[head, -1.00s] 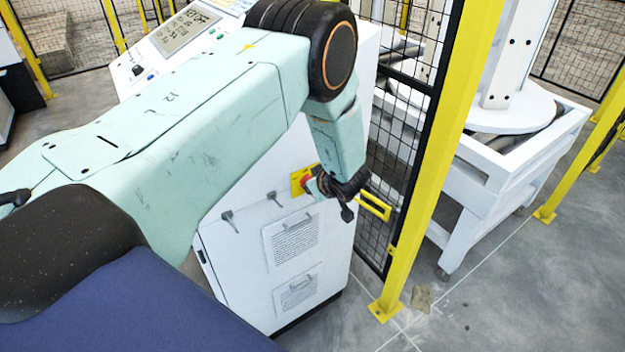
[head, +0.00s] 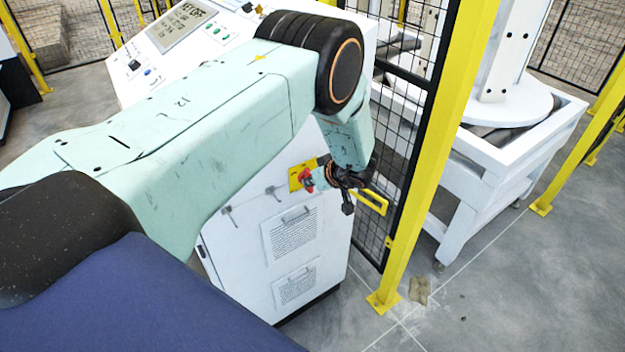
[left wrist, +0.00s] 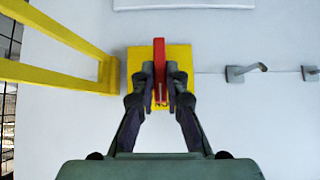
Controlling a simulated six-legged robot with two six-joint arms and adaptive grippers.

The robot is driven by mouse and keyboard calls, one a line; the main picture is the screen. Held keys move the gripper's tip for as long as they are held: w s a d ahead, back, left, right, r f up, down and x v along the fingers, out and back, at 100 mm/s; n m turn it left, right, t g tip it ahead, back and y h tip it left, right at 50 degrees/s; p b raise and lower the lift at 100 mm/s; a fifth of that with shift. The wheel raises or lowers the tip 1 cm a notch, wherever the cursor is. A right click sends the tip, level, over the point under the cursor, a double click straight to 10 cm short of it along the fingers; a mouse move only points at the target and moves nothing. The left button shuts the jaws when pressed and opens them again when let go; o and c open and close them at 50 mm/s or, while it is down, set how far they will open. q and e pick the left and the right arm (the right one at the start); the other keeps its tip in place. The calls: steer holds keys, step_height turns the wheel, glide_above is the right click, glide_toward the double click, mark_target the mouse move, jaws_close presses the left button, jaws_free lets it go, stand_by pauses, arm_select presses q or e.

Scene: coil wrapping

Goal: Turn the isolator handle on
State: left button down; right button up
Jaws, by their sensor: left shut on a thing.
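The red isolator handle (head: 306,179) sits on a yellow plate (head: 294,178) on the white cabinet's side. In the left wrist view the handle (left wrist: 161,62) stands upright in the picture, in front of the yellow plate (left wrist: 133,62). My left gripper (head: 326,178) is at the handle, with its fingers (left wrist: 161,90) on both sides of the red bar, shut on it. Part of the lettering on the plate shows below the handle; the rest is hidden by the fingers. My right gripper is not in view.
The white cabinet (head: 240,245) carries hooks, hanging paper sheets (head: 293,233) and a sloped control panel with a screen (head: 181,25). A yellow bar handle (head: 372,202) and yellow fence post (head: 425,165) stand close right of the gripper. A white machine (head: 490,160) is beyond the fence.

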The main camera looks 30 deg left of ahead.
arm_select(q)
steer(key=shift+s+f, duration=0.1)
steer(key=c, duration=1.4)
jaws_free()
steer(key=v, duration=1.2)
